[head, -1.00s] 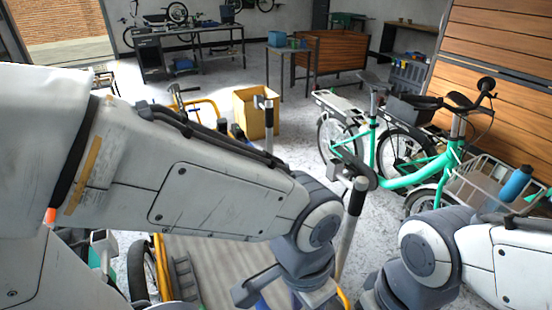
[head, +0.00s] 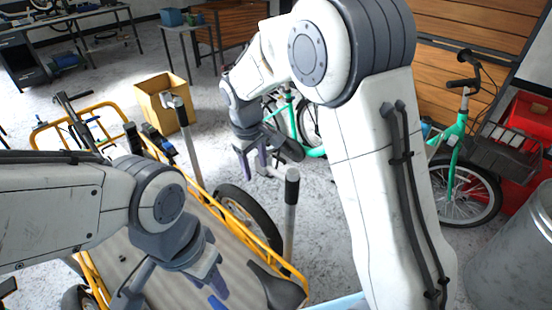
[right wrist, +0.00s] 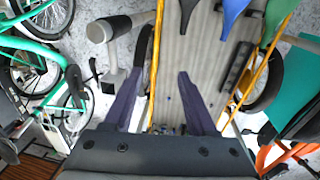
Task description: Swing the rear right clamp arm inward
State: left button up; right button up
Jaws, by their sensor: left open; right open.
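A yellow-framed cargo bike has a ribbed flat bed (head: 225,235). Two grey clamp posts with black-gripped arms stand along its side, a nearer one (head: 290,205) and a farther one (head: 183,125); which is the rear right one I cannot tell for sure. My right gripper (head: 252,165) is open and empty, pointing down just left of the nearer post's top. In the right wrist view its fingers (right wrist: 160,105) are apart above the bed edge, with a clamp head (right wrist: 101,31) and its black grip beyond the left finger. My left gripper (head: 170,288) is open over the bed, empty.
A dark saddle (head: 276,288) is at the near end of the bed. A cardboard box (head: 160,101) stands beyond the bike. A green bike (head: 455,150) and grey bin (head: 515,255) are at right.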

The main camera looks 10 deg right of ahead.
jog(key=p, duration=0.1)
send_near(279, 174)
jog(key=a+r, duration=0.1)
jog(key=r, duration=0.1)
jog(key=shift+h, duration=0.4)
jog(key=f+p, duration=0.1)
jog(key=f, duration=0.2)
jog(key=d+f, duration=0.1)
jog(key=f, duration=0.3)
jog(key=w+f+p, duration=0.1)
jog(key=f, duration=0.2)
jog(key=shift+d+f+p, duration=0.35)
jog(key=shift+d, duration=0.05)
jog(key=shift+c, duration=0.4)
grip_shut()
jog(key=shift+d+r, duration=0.1)
